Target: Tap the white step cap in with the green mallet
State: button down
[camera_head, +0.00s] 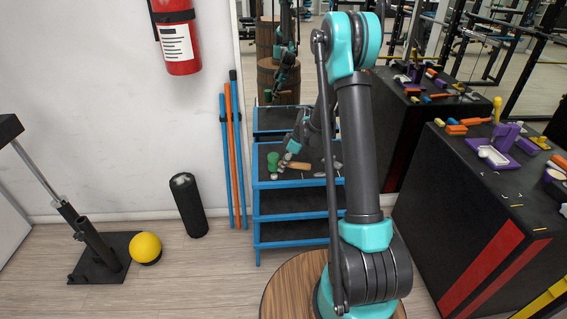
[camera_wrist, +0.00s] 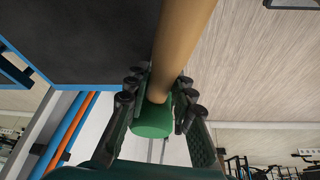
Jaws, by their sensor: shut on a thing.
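My gripper (camera_wrist: 160,92) is shut on a tan wooden shaft with a green end (camera_wrist: 152,121), which I take for the green mallet. In the wrist view the tan shaft (camera_wrist: 184,35) runs up out of the picture, and the green end sits between the fingers. In the head view a green piece (camera_head: 272,160) and a tan piece (camera_head: 298,165) show over the top of the blue-edged black step rack (camera_head: 285,183), beside my arm's far end. Whether they touch the top is unclear. I cannot make out the white step cap for certain.
Blue and orange poles (camera_head: 234,150) lean on the wall left of the rack. A black roller (camera_head: 188,205) and a yellow ball (camera_head: 146,248) stand on the floor. A black box (camera_head: 480,220) with loose items is at right. A mirror backs the rack.

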notch_tip(320, 180, down, 4)
jog(key=shift+r, duration=1.25)
jog(key=shift+r, duration=0.1)
jog(key=shift+r, duration=2.4)
